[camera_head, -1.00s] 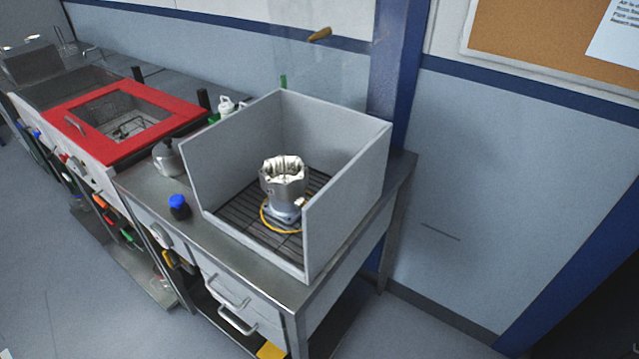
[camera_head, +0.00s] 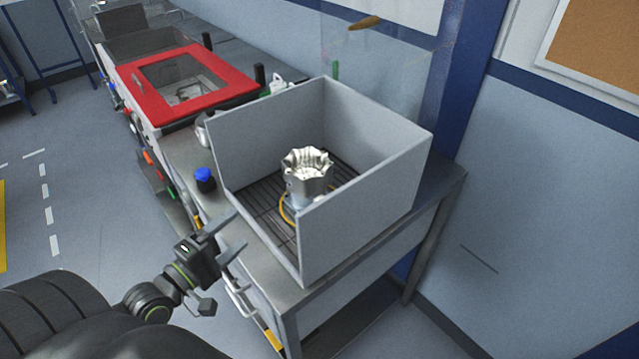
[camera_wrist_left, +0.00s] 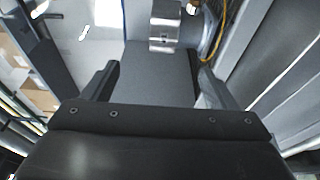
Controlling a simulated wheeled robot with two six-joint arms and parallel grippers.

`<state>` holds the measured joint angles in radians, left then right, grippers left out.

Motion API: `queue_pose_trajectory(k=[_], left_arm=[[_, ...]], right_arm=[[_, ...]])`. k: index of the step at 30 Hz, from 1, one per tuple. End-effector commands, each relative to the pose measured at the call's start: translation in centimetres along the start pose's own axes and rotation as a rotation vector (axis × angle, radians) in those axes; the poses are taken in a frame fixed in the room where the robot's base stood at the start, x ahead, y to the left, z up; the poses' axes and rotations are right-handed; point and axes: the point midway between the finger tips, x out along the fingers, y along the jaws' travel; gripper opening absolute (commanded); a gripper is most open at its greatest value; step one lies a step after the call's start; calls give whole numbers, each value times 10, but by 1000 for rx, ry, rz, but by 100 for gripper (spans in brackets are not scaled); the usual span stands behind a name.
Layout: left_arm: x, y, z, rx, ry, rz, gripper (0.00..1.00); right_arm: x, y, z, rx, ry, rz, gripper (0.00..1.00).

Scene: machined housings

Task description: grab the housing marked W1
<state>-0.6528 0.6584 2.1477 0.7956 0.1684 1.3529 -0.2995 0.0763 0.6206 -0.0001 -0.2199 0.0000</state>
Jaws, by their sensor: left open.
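A silver, round machined housing (camera_head: 307,172) with a scalloped open top stands upright inside a grey three-sided box on the bench. I cannot read a W1 mark on it. A yellow cable (camera_head: 287,212) lies by its base. My left gripper (camera_head: 239,229) is open and empty, apart from the housing, outside the box at its lower left. In the left wrist view the open jaws (camera_wrist_left: 157,78) have a grey surface behind them. A shiny metal part (camera_wrist_left: 165,25) shows beyond them; I cannot tell whether it is the housing. My right gripper is not in view.
The grey box's walls (camera_head: 365,212) stand around the housing, with a dark slatted floor (camera_head: 262,208) inside. A blue-capped bottle (camera_head: 205,180) stands on the bench left of the box. A red-framed unit (camera_head: 222,92) lies farther back. Open floor lies left of the bench.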

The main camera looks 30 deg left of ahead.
Motion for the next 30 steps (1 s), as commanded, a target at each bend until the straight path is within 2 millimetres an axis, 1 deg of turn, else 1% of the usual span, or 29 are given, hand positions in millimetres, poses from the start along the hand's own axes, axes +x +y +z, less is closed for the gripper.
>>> queue_pose_trajectory(k=[8,15,18,21,26,30], left_arm=[[46,2,0,2,1,4,80],[86,0,0,3,2,4,80],[100,-2,0,3,2,1,80],[109,-2,0,4,2,0,80],[117,-3,0,4,2,-1,80],[132,-7,1,3,1,1,80]], right_arm=[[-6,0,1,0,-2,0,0],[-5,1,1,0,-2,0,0],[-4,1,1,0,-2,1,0],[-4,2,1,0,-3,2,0],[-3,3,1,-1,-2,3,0],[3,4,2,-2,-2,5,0]])
